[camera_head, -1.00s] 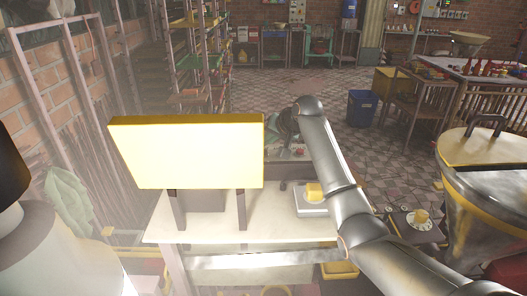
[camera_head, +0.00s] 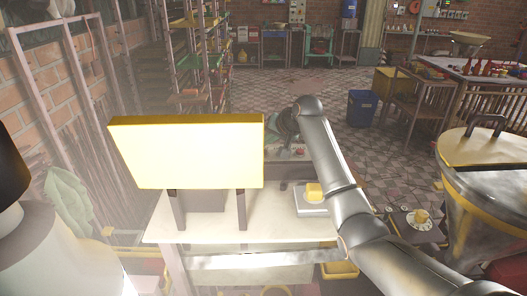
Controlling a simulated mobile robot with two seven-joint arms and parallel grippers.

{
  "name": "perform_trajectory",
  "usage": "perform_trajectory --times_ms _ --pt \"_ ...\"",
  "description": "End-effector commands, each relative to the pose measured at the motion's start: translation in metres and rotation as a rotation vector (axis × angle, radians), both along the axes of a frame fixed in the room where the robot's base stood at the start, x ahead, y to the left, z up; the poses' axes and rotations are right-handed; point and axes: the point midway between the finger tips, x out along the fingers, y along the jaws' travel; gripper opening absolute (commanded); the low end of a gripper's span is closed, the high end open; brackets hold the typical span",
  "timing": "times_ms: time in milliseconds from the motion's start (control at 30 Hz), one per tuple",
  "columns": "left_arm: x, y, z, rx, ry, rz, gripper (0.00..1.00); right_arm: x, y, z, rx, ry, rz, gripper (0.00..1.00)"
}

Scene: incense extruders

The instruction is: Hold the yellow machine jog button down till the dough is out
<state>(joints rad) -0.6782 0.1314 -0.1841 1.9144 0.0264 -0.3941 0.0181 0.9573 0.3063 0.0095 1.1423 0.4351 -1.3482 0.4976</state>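A yellow machine panel (camera_head: 187,152) stands on dark legs over a pale table at the left middle. My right arm comes in from the lower right and bends over behind the table. Its dark far end (camera_head: 284,125) is above a small grey panel (camera_head: 285,153) with a red spot on it. The fingers there are too dark and too hidden to read, and I cannot tell whether they touch a button. The jog button cannot be made out. No dough can be seen coming out of the machine. My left gripper is out of view.
A yellow block (camera_head: 314,190) sits on a white scale (camera_head: 309,206) at the table's right. A yellow lump (camera_head: 421,215) sits on a plate at the right, beside a big metal drum (camera_head: 487,195). A blue bin (camera_head: 362,107) stands behind on open tiled floor.

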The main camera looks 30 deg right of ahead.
Motion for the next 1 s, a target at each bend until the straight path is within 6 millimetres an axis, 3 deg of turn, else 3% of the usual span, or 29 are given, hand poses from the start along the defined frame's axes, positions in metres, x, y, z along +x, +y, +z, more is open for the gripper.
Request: perform_trajectory --times_ms 1000 --pt "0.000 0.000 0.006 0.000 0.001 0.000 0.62 0.000 0.000 -0.011 0.000 0.000 0.000 0.00"
